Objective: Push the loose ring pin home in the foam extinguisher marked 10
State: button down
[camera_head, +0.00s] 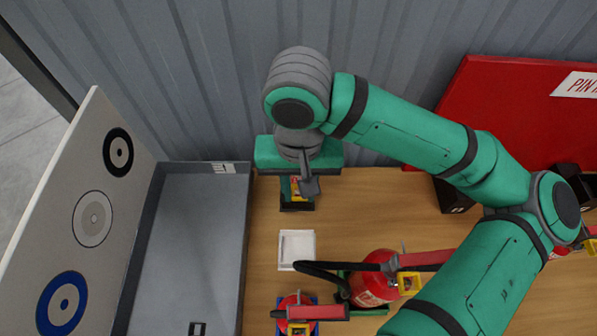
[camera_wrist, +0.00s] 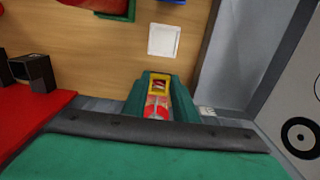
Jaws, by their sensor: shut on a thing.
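My gripper (camera_head: 297,203) points down over the back of the table, beyond the white tray. It is shut on a small red and yellow thing (camera_wrist: 161,85) between its green fingers. I cannot tell from its visible part whether this is the ring pin. A red extinguisher (camera_head: 370,288) with a black hose, a yellow fitting and a green base stands at front centre. A smaller red extinguisher (camera_head: 289,302) on a blue base is at the bottom edge, partly cut off. I cannot read a 10 on either. My gripper is apart from both.
The shallow white tray (camera_head: 311,250) lies between my gripper and the extinguishers. A grey bin (camera_head: 185,240) and a board with ringed targets (camera_head: 85,160) are at left. A red panel (camera_head: 480,115) and dark boxes (camera_head: 452,196) are at right. A corrugated wall (camera_head: 215,80) closes the back.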

jog(key=shift+a, duration=0.15)
jog(key=shift+w, duration=2.3)
jog(key=w, duration=0.5)
jog(key=shift+w, duration=0.4)
dwell(0.5)
jog(key=c, duration=1.4)
grip_release()
jog(key=shift+o, duration=0.2)
jog(key=shift+w, duration=0.1)
